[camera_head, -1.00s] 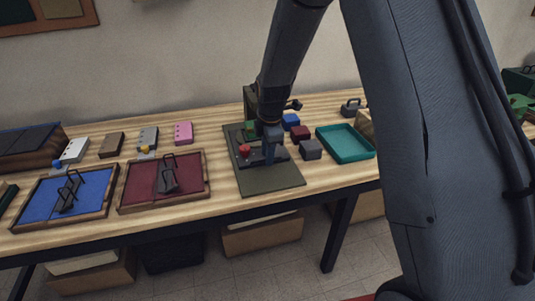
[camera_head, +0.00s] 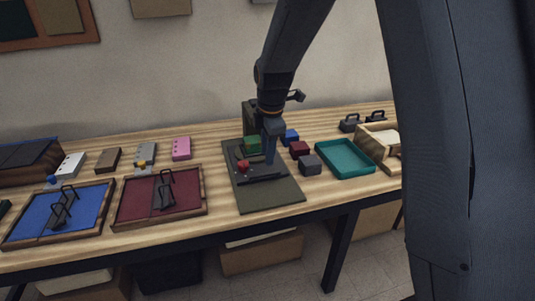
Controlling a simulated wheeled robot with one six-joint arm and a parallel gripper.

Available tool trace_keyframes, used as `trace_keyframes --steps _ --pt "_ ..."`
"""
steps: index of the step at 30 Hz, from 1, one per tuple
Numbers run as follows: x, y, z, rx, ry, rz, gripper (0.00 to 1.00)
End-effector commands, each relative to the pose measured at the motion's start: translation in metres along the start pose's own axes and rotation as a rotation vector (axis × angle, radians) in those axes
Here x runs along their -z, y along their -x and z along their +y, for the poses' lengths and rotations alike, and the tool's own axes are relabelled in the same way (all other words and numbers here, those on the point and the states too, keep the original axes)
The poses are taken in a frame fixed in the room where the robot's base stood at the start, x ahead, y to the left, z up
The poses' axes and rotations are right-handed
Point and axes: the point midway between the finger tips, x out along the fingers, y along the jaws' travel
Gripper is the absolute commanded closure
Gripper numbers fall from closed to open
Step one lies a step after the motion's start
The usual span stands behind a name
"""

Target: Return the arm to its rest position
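My gripper (camera_head: 270,150) points down over the dark olive mat (camera_head: 270,197) at the middle of the table. Its fingers are small and partly merged with the dark shapes behind, so I cannot tell whether they are open or shut. A red piece (camera_head: 243,166) sits on a dark base on the mat, to the left of my gripper. A green block (camera_head: 252,144) is just behind it. My arm comes down from the top of the view, and its large link fills the right side.
Blue (camera_head: 58,216) and maroon (camera_head: 142,204) velvet-lined trays with dark handles lie on the left. Blue (camera_head: 290,136), dark red (camera_head: 299,149) and grey (camera_head: 310,164) blocks stand right of my gripper. A teal tray (camera_head: 345,171) and wooden box (camera_head: 366,144) are farther right.

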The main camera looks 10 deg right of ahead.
Motion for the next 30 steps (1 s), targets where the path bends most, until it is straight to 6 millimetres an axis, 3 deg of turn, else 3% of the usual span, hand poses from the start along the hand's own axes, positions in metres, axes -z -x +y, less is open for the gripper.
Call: trace_keyframes --steps 5,8,21,24,30 --pt "-0.003 0.002 -0.009 0.004 -0.054 -0.001 0.72" --pt "-0.010 0.007 -0.030 0.013 -0.199 -0.004 0.72" --pt "-0.041 0.030 -0.198 0.065 -1.286 -0.062 0.72" --pt "-0.044 0.032 -0.229 0.072 -1.475 -0.080 0.72" --pt "-0.045 0.033 -0.258 0.073 -1.672 -0.098 0.72"
